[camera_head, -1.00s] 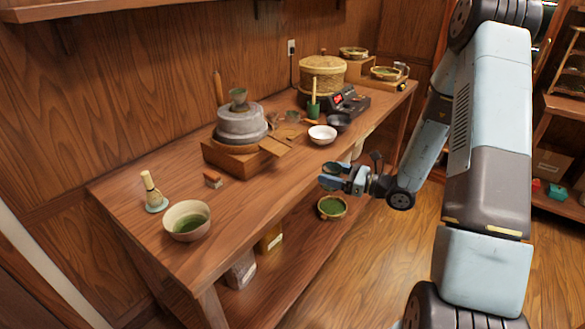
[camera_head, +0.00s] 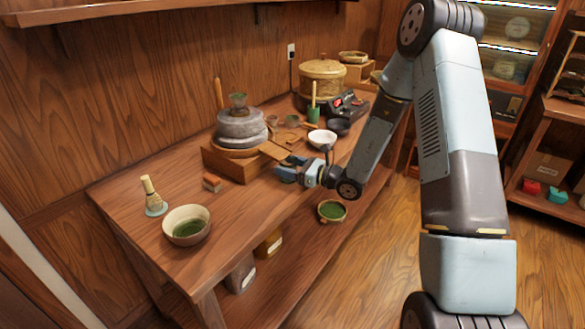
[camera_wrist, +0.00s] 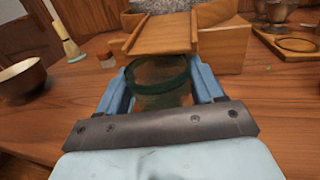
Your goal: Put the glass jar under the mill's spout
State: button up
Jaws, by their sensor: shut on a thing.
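The mill is a grey stone mill (camera_head: 241,129) on a square wooden box (camera_head: 226,163), with a flat wooden spout (camera_head: 274,151) jutting from its front right. In the wrist view the spout (camera_wrist: 160,38) shows at the top middle. My gripper (camera_head: 287,170) is just in front of and below the spout's outer end. It is shut on the clear glass jar (camera_wrist: 160,98), which has a dark green band at its rim and stands between the blue fingers. The jar looks upright, its rim close to the spout's front edge. Whether it touches the bench, I cannot tell.
A white bowl (camera_head: 322,138) and a dark bowl (camera_head: 339,126) are to the right.

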jog(key=shift+a+f, duration=0.1)
jog(key=shift+f, duration=0.2)
jog(key=o, duration=1.1)
